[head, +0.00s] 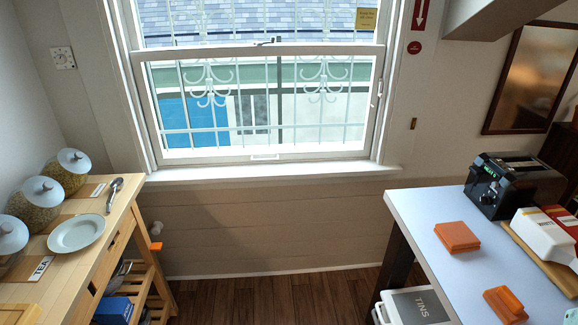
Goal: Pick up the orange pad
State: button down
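A flat, square orange pad (457,237) lies on the white-topped table at the right, near its left edge. A second orange piece (504,306) lies nearer on the same table, with a raised part on top. I cannot tell which of the two is the pad meant, or exactly what the second one is. My gripper is not in this view.
A black toaster (511,183) and a white item (546,233) on a wooden board stand on the right table (425,208). The wooden cart (103,232) at the left holds jars, a white plate (76,233) and a spoon (114,194). Wooden floor (270,300) lies clear between.

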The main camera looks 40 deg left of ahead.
aim_at(508, 308)
jog(key=u, duration=3.1)
jog(key=z, duration=2.8)
jog(key=i+j+z, duration=0.1)
jog(key=z, duration=0.3)
jog(key=i+j+u, duration=0.15)
jog(key=i+j, duration=0.4)
jog(key=j, duration=0.1)
